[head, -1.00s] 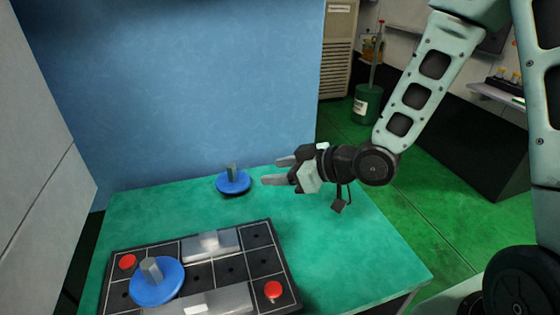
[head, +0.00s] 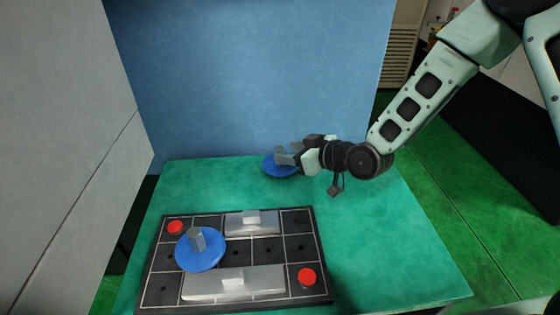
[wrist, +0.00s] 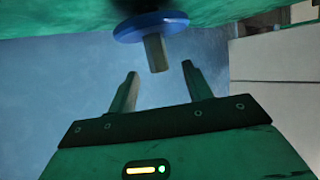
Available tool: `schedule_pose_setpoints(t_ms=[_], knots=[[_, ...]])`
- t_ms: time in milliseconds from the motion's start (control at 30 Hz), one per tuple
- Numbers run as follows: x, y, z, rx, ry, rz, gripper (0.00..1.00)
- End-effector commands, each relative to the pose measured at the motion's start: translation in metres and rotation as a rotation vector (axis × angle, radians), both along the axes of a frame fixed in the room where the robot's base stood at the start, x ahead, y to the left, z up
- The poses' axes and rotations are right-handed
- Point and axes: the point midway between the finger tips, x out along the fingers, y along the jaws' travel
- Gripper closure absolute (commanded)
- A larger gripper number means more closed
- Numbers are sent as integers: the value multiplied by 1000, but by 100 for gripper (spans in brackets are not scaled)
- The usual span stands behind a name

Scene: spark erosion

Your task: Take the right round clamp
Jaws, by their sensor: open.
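The right round clamp (head: 278,170) is a blue disc with a grey upright handle, on the green table near the blue wall. In the head view my gripper hides part of it, including its handle. My gripper (head: 284,152) is open and level, its fingers over the disc. In the wrist view the clamp's handle (wrist: 156,53) shows ahead of the gap between my fingertips (wrist: 160,70), with nothing held. Another blue round clamp (head: 200,250) with a grey handle sits on the dark gridded plate at the left.
The dark plate (head: 240,250) also carries two grey blocks (head: 252,222) (head: 235,284) and two red buttons (head: 175,228) (head: 307,277). The blue wall (head: 240,80) stands close behind the right clamp. The table's right side (head: 385,240) is clear.

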Motion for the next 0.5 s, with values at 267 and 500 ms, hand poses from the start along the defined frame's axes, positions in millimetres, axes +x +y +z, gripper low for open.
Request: schedule_pose_setpoints(t_ms=[267, 500], knots=[[25, 24, -14, 1, 1, 1, 50], [30, 28, -18, 0, 0, 0, 50]])
